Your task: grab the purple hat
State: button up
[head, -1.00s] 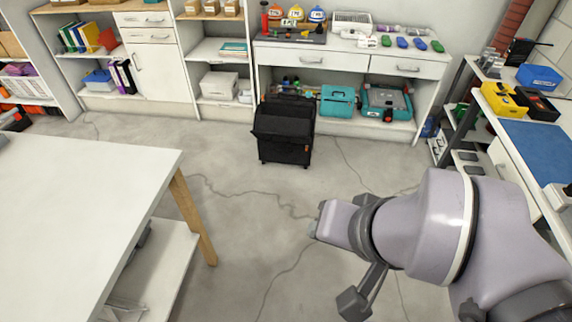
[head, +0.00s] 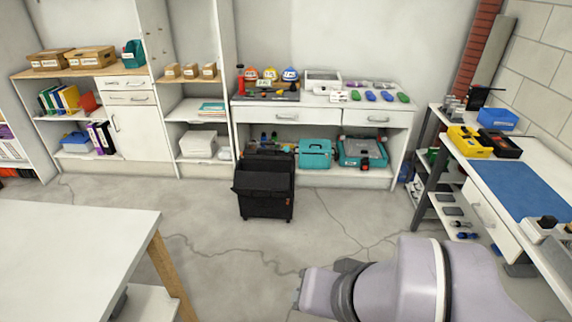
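I cannot make out a purple hat for certain. A small purple item (head: 5,131) shows at the far left edge on a shelf unit, cut off and too small to identify. Three rounded, cap-like items in orange (head: 250,74), yellow (head: 270,75) and blue (head: 290,75) stand in a row at the back of the white workbench (head: 325,117), and none of them looks purple. My pale arm reaches in from the bottom right above the floor. Its fingers cannot be seen.
A black wheeled tool bag (head: 265,195) stands on the floor before the workbench. A white table (head: 70,240) fills the lower left. A side bench with a blue mat (head: 525,190) lines the right.

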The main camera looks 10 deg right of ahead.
aim_at(349, 83)
jog(key=i+l+z, duration=0.3)
jog(key=i, duration=0.35)
jog(key=i+l+z, duration=0.3)
jog(key=i, duration=0.4)
jog(key=i+z, duration=0.3)
jog(key=i, duration=0.4)
jog(key=i+u, duration=0.1)
jog(key=i, duration=0.6)
jog(key=i+u, duration=0.1)
jog(key=i, duration=0.6)
jog(key=i+l+u, duration=0.1)
jog(key=i, duration=0.6)
jog(key=i+l+u, duration=0.1)
jog(key=i+l, duration=0.15)
jog(key=i, duration=0.45)
